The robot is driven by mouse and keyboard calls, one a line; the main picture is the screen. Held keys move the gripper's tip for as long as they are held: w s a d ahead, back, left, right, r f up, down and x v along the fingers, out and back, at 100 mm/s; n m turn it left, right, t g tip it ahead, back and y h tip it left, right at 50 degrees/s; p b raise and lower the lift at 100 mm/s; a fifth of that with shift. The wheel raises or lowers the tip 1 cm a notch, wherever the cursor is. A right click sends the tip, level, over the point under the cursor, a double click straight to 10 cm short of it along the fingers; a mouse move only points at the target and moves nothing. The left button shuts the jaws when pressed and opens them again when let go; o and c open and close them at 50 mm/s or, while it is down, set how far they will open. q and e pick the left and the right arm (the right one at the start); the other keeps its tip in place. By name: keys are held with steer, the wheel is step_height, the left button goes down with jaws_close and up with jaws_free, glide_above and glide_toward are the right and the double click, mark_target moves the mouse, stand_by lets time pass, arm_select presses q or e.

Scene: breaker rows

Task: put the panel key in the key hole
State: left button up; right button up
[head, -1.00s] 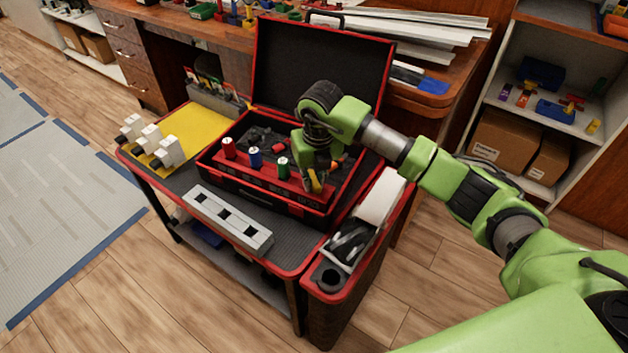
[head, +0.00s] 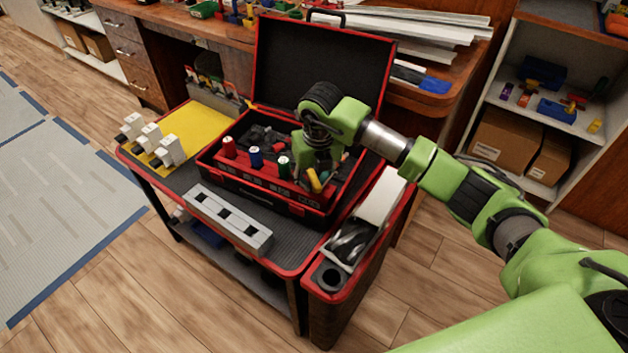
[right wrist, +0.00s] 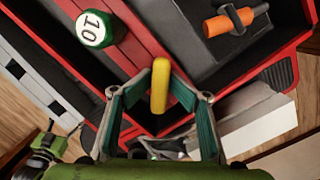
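A yellow upright handle, which looks like the panel key (head: 314,180), stands at the near right end of the red strip in the open tool case (head: 262,180). In the right wrist view the yellow handle (right wrist: 160,84) shows between the two fingers of my right gripper (right wrist: 160,98). There is a gap on both sides, so the gripper is open around or just above it. In the head view my right gripper (head: 318,176) is over the right part of the case. The key's lower end is hidden. I cannot pick out a key hole. My left gripper is not in view.
Red, blue and green (head: 283,167) cylinders stand along the red strip. A grey rail with square openings (head: 228,217) lies in front of the case. White breakers (head: 170,150) stand on a yellow mat (head: 196,128). A side bin with a round hole (head: 331,277) adjoins the cart.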

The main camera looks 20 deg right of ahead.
steer(key=shift+s+r+p, duration=0.15)
steer(key=shift+r+p, duration=0.25)
steer(key=shift+r, duration=0.15)
arm_select(q)
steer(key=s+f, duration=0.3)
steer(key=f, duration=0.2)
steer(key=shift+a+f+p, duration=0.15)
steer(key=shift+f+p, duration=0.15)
steer(key=shift+p, duration=0.15)
arm_select(e)
step_height(320, 180, up, 12)
steer(key=s, duration=0.1)
steer(key=shift+s+f, duration=0.2)
steer(key=shift+s, duration=0.05)
